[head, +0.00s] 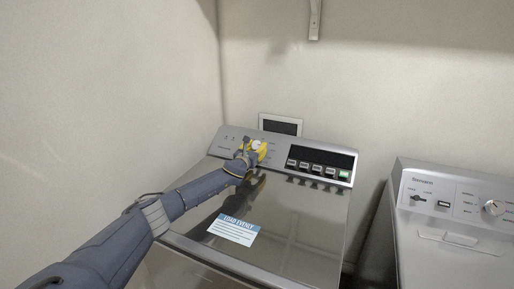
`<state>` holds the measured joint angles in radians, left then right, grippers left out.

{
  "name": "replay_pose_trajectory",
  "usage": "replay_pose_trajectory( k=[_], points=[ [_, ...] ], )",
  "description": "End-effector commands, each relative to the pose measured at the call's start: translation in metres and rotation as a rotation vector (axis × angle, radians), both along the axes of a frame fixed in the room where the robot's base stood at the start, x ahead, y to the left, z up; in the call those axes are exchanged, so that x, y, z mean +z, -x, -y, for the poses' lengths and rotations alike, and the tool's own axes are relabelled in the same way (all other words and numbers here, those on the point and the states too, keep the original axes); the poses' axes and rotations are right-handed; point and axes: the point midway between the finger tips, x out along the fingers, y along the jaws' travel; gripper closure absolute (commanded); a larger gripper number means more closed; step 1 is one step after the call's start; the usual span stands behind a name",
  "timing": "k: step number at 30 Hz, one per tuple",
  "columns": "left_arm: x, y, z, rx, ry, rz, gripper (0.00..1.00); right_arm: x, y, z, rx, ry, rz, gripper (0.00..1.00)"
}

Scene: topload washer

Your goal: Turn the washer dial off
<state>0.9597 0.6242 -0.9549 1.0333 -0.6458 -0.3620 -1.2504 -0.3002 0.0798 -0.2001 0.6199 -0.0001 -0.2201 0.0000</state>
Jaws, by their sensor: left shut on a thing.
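The topload washer (290,219) stands in the middle with its lid closed. Its control panel (226,138) runs along the back. The washer dial (257,146) is a pale round knob on the left part of this panel, partly covered by the gripper. My left gripper (255,150), with yellow fingers, reaches over the lid and is shut on the dial. The marking the dial points to is too small to tell. My right gripper is not in view.
A display with several buttons (317,169) sits right of the dial. A blue-and-white label (233,230) lies on the lid. A second machine (455,250) stands at the right, across a narrow gap. A wall bracket (314,20) hangs above.

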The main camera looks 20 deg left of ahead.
Motion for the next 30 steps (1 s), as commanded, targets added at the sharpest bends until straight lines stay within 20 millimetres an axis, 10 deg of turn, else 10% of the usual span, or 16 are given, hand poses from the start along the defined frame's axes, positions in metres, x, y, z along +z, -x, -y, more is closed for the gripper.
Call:
replay_pose_trajectory(
  k=[5, 30],
  points=[
    [-0.0001, 0.0001, -0.0001, 0.0, 0.0, 0.0, 0.88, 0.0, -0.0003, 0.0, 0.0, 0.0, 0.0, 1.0],
    [-0.0012, -0.0004, 0.0036, 0.377, 0.312, 0.003, 0.88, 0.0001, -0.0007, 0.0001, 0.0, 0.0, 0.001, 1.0]
  ],
)
